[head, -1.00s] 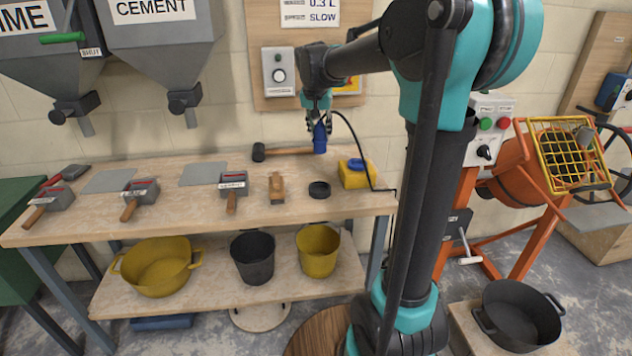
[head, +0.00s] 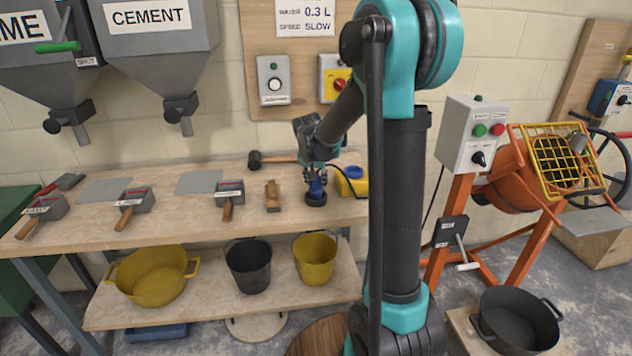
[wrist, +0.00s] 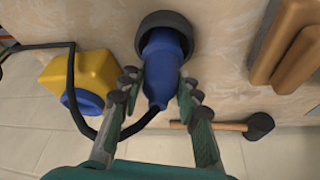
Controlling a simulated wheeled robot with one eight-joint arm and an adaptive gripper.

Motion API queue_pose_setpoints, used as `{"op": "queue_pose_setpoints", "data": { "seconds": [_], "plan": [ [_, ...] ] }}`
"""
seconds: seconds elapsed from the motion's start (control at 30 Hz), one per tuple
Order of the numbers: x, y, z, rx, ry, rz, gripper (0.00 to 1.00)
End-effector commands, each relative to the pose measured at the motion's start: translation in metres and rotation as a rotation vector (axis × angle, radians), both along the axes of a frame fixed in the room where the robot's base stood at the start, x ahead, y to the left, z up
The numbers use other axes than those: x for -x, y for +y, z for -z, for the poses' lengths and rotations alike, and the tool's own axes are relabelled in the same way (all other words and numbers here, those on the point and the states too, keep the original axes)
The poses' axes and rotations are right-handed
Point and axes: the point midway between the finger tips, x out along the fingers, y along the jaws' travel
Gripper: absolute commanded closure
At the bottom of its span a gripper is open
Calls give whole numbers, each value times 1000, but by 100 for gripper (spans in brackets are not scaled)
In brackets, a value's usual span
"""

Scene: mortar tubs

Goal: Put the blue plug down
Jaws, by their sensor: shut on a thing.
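The blue plug (head: 316,188) is in my gripper (head: 316,178), low over the workbench, at the black round cup (head: 316,199). In the wrist view the blue plug (wrist: 162,68) lies between the two fingers of my gripper (wrist: 158,92), which is shut on it. The far end of the plug is inside the opening of the black cup (wrist: 166,22). Whether it touches the bottom is hidden.
Labelled scoops (head: 228,195) and flat grey plates (head: 197,182) are further left. Buckets (head: 248,265) stand on the lower shelf.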

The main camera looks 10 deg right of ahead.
Motion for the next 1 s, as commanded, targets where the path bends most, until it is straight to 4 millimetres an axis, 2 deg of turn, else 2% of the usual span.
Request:
{"op": "queue_pose_setpoints", "data": {
  "seconds": [0.37,0.4,0.53,0.83,1.0],
  "plan": [
    [0,0,4,0,0,0,100],
    [0,0,3,0,0,0,62],
    [0,0,3,0,0,0,46],
    [0,0,2,0,0,0,46],
    [4,2,-10,0,0,-1,46]
  ]
}}
